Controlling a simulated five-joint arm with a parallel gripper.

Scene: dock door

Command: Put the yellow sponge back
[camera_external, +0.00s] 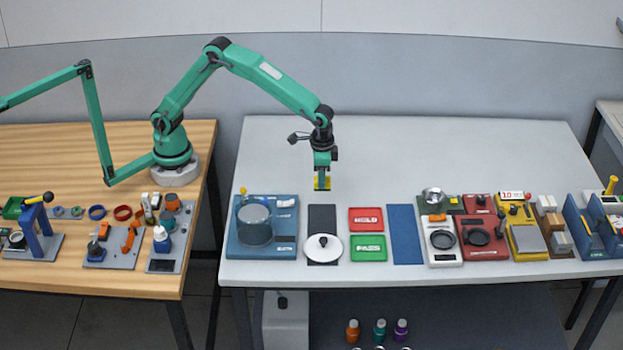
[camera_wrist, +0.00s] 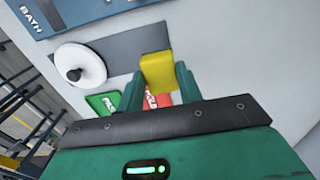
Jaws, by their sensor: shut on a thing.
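The yellow sponge (camera_wrist: 158,73) is between the two green fingers of my gripper (camera_wrist: 160,88) in the wrist view. My gripper (camera_external: 322,180) is shut on it. The blue bath station (camera_external: 284,226) with a grey pot (camera_external: 255,225) stands to the left.
A red HOLD tile (camera_external: 366,212) and a green PASS tile (camera_external: 367,254) lie right of the dark mat. A blue mat (camera_external: 406,235) lies beyond them. Scales, pans and racks crowd the table's right side. The back of the white table (camera_external: 430,150) is clear.

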